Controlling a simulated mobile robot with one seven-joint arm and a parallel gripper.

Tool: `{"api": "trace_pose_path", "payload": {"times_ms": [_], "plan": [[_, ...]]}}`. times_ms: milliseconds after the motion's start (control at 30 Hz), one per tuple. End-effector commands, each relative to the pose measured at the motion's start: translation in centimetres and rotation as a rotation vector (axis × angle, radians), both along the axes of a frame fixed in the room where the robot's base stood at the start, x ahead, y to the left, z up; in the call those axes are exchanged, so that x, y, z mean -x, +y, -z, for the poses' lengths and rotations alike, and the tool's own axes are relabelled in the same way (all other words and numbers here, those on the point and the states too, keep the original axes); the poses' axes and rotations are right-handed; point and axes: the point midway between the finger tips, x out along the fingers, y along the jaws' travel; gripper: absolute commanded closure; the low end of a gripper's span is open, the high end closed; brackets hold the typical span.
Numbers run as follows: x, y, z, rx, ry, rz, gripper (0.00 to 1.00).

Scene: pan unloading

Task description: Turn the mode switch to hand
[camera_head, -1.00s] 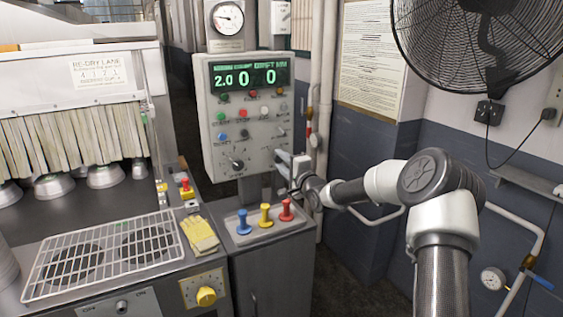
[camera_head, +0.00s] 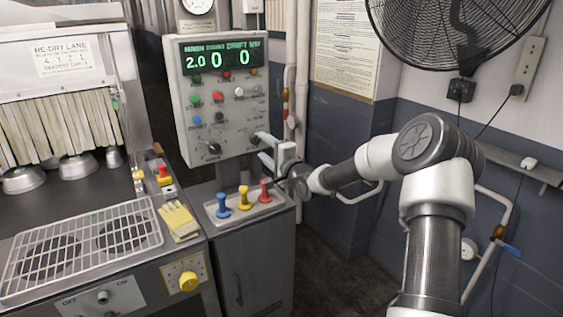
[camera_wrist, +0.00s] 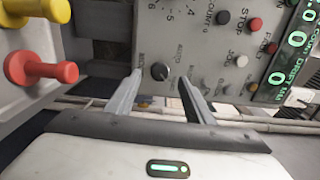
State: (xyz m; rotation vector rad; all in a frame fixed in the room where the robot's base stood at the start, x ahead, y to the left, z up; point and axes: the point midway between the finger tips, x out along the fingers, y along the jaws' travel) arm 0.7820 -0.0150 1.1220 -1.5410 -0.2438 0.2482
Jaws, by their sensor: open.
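The mode switch appears to be the small black knob (camera_wrist: 159,71) low on the grey control panel (camera_wrist: 205,40), with a pale pointer mark and small lettering I cannot read for certain. My gripper (camera_wrist: 160,79) is open in the wrist view. Its two fingers reach toward the panel on either side of the knob, and neither visibly touches it. In the head view my gripper (camera_head: 264,148) is at the lower right corner of the panel (camera_head: 222,128), and its fingers partly cover that area.
A larger black dial (camera_head: 214,148) is left of the gripper on the panel, below several push buttons. A wall pipe (camera_head: 302,90) runs right of the panel.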

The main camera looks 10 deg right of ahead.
Motion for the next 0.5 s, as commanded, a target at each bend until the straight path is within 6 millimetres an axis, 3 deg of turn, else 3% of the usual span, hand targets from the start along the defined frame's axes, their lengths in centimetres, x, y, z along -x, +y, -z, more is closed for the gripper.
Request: {"api": "trace_pose_path", "payload": {"times_ms": [300,500], "plan": [[7.6,-2.6,0.0,0.002,0.002,0.003,0.52],[10.9,-3.6,0.0,0.001,0.001,0.001,0.52]]}}
